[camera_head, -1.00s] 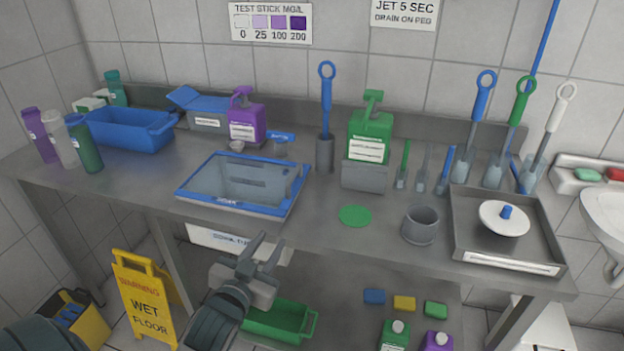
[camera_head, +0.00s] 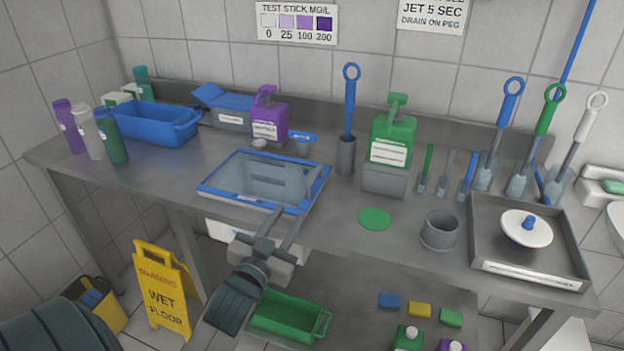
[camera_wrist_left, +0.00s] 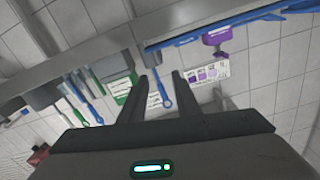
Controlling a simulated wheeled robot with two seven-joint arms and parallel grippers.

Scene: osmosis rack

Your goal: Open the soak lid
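The soak tub is a shallow box with a blue-framed, see-through lid (camera_head: 208,186) near the front edge of the bench in the head view. The lid looks shut and flat; a grey interior shows through it. My left gripper (camera_head: 290,212) is in front of the tub, its fingers pointing up toward the tub's front right part. The fingers are apart with nothing between them. I cannot tell if they touch the frame. The left wrist view also shows the open left gripper (camera_wrist_left: 164,76). My right gripper is not in view.
Behind the tub stand a purple bottle (camera_head: 269,117) and a grey holder with a blue brush (camera_head: 349,97). A blue basin (camera_head: 157,126) is to the left. To the right are a green disc (camera_head: 375,218), a grey cup (camera_head: 440,231) and a tray (camera_head: 482,225) with a white lid.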

